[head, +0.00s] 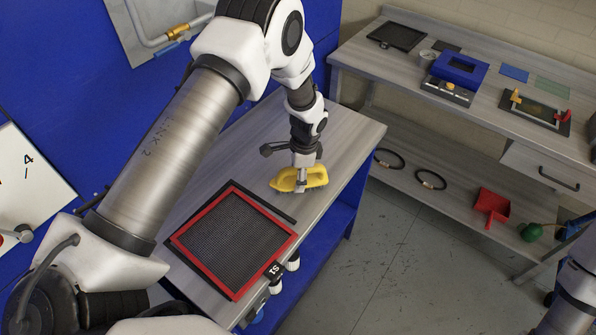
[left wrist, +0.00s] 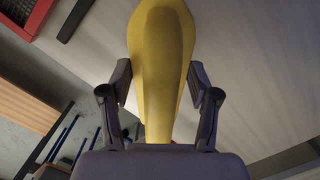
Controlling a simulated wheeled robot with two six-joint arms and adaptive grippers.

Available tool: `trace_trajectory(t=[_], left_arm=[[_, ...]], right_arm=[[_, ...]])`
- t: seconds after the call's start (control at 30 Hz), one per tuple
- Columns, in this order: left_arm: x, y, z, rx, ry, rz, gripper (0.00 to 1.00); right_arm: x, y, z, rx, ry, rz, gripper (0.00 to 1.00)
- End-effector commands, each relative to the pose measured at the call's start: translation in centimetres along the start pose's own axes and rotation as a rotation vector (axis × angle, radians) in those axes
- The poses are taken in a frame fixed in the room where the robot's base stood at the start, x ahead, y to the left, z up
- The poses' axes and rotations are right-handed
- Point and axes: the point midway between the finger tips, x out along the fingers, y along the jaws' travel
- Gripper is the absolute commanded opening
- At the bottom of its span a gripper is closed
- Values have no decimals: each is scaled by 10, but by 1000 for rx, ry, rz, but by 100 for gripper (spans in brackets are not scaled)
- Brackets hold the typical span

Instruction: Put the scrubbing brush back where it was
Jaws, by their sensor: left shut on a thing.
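The yellow scrubbing brush (head: 313,178) is at the far part of the near workbench, beyond the red-framed screen. My left gripper (head: 301,180) points down over it and is shut on it. In the left wrist view the brush's yellow body (left wrist: 163,65) runs between the two fingers of the left gripper (left wrist: 160,85). The bristles are hidden, and I cannot tell whether the brush touches the bench top or hangs just above it. Part of my right arm shows at the lower right edge of the head view, but its gripper is not visible.
The red-framed mesh screen (head: 236,243) lies on the near workbench (head: 345,128), with a dark bar (head: 265,203) beside it. A blue wall rises behind. Across the aisle, a second bench (head: 395,65) holds a blue device (head: 460,70); a red dustpan (head: 491,205) lies on its lower shelf.

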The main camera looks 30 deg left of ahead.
Motion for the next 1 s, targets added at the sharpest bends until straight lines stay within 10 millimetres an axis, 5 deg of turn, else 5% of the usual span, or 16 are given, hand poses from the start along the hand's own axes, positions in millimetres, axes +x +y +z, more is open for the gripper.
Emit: trace_trajectory(t=[0.27,0.3,0.33,0.77,1.0], left_arm=[[5,0,-1,0,0,0,0],[3,0,-1,0,1,0,75],[3,0,-1,0,1,0,86],[-4,0,-1,0,2,-2,86],[-55,-1,-2,-1,4,-5,86]], right_arm=[[5,0,0,0,-1,0,40],[4,0,0,0,-1,0,40],[3,0,0,0,-1,0,40],[4,0,0,0,0,0,40],[26,0,0,0,-1,0,40]])
